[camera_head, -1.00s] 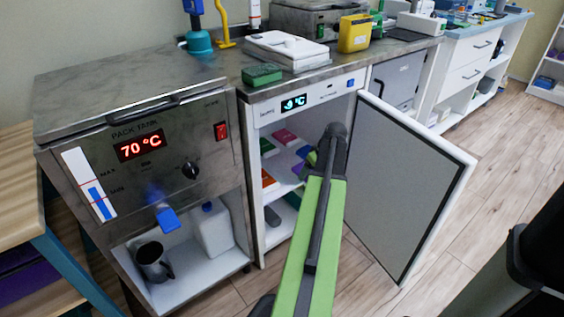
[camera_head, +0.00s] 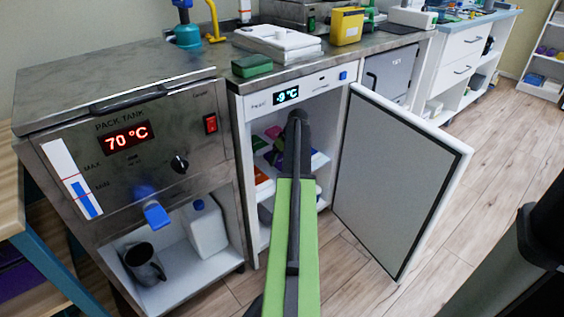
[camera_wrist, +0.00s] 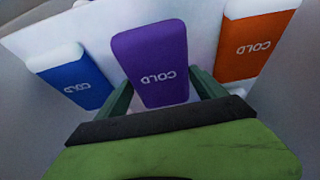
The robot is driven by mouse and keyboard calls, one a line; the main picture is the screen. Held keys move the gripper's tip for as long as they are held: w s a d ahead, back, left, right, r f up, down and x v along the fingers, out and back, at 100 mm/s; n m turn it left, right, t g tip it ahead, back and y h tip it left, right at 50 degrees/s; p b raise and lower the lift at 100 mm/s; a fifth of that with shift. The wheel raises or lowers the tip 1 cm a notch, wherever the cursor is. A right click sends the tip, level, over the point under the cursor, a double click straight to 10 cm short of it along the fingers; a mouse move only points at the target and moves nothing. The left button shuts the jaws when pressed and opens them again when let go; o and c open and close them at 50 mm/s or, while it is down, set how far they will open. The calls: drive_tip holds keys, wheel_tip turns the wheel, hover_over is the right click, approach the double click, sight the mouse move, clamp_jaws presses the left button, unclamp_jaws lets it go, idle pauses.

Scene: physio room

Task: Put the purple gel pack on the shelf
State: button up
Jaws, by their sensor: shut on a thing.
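The purple gel pack (camera_wrist: 152,60), marked COLD, is between the two fingers of my gripper (camera_wrist: 160,92) in the wrist view. My gripper is shut on it. In the head view my green arm reaches into the open white freezer cabinet (camera_head: 246,150), which reads -9 °C. The arm's dark wrist hides the held pack and the fingertips there. A white shelf (camera_wrist: 205,40) lies behind the pack in the wrist view. I cannot tell whether the pack touches it.
A blue pack (camera_wrist: 72,76) lies left of the held pack and an orange pack (camera_wrist: 256,42) lies right. The freezer door (camera_head: 398,180) stands open to the right. A steel pack tank (camera_head: 130,140) reading 70 °C stands left. A green box (camera_head: 251,66) sits on the counter.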

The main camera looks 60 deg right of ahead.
drive_tip(key=shift+r, duration=0.1)
drive_tip(key=shift+f+b, duration=0.45)
drive_tip(key=shift+f, duration=0.2)
drive_tip(key=o, duration=1.7)
drive_tip(key=shift+r, duration=0.1)
